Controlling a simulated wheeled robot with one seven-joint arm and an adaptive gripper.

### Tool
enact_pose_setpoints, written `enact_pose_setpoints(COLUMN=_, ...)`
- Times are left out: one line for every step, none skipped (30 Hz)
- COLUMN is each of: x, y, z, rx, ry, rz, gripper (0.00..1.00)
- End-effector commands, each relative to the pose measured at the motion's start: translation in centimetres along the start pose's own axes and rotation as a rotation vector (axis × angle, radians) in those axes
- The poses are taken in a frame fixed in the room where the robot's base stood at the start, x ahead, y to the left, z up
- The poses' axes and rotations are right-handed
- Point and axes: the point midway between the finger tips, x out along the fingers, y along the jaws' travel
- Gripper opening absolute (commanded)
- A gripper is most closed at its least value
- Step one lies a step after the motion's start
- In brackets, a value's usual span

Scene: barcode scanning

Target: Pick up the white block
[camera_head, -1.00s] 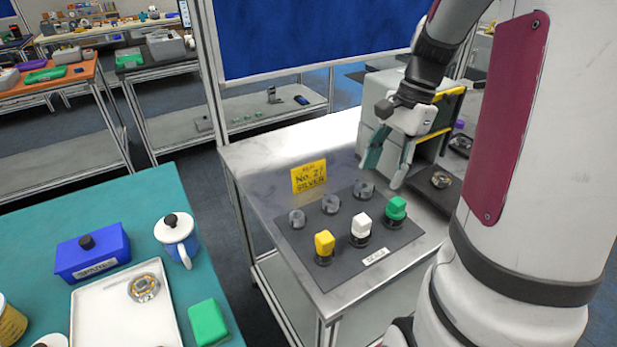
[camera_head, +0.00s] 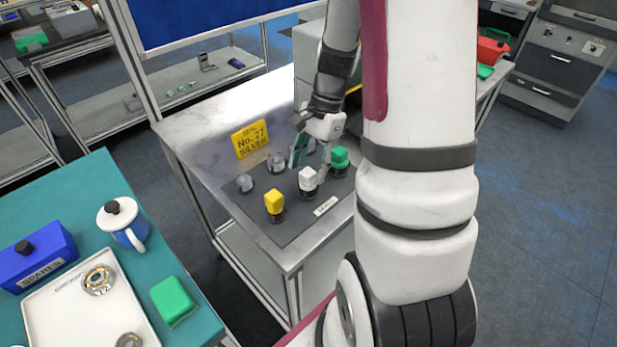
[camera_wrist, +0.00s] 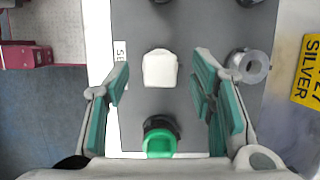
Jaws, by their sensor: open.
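My gripper (camera_head: 311,158) is open and empty, just above and behind the white block. In the wrist view the white block (camera_wrist: 160,68) lies ahead of and between the two open green-padded fingers (camera_wrist: 166,95), apart from both. The green block (camera_wrist: 159,142) shows nearer the gripper's base.
A yellow sign (camera_head: 250,139) stands at the table's back. A teal table (camera_head: 186,300) at left holds a white tray, a blue box (camera_head: 38,256) and a lidded mug (camera_head: 122,222).

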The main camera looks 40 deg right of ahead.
Motion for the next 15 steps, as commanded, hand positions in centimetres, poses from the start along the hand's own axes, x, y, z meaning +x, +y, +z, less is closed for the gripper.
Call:
enact_pose_setpoints(x=0.7, y=0.1, z=0.0, rx=0.001, ry=-0.002, rz=0.002, gripper=0.50)
enact_pose_setpoints(x=1.1, y=0.1, z=0.0, rx=0.001, ry=-0.002, rz=0.002, gripper=0.50)
enact_pose_setpoints(x=1.5, y=0.1, z=0.0, rx=0.001, ry=-0.002, rz=0.001, gripper=0.50)
enact_pose_setpoints(x=1.8, y=0.0, z=0.0, rx=0.001, ry=-0.001, rz=0.000, gripper=0.50)
enact_pose_setpoints(x=1.9, y=0.0, z=0.0, rx=0.001, ry=-0.001, rz=0.000, gripper=0.50)
enact_pose_setpoints(x=2.1, y=0.0, z=0.0, rx=0.001, ry=-0.001, rz=0.000, gripper=0.50)
enact_pose_setpoints(x=2.2, y=0.0, z=0.0, rx=0.001, ry=-0.001, rz=0.000, gripper=0.50)
enact_pose_setpoints(x=2.3, y=0.0, z=0.0, rx=0.001, ry=0.000, rz=0.000, gripper=0.50)
enact_pose_setpoints(x=2.3, y=0.0, z=0.0, rx=0.001, ry=0.000, rz=-0.001, gripper=0.50)
enact_pose_setpoints(x=2.3, y=0.0, z=0.0, rx=0.001, ry=0.000, rz=-0.001, gripper=0.50)
enact_pose_setpoints(x=2.3, y=0.0, z=0.0, rx=0.000, ry=0.000, rz=-0.001, gripper=0.50)
enact_pose_setpoints(x=2.3, y=0.0, z=0.0, rx=0.000, ry=0.000, rz=-0.001, gripper=0.50)
enact_pose_setpoints(x=2.2, y=0.0, z=0.0, rx=0.000, ry=0.000, rz=-0.001, gripper=0.50)
enact_pose_setpoints(x=2.2, y=0.0, z=0.0, rx=0.000, ry=0.000, rz=-0.001, gripper=0.46)
enact_pose_setpoints(x=2.2, y=0.0, z=0.0, rx=0.000, ry=0.000, rz=-0.001, gripper=0.37)
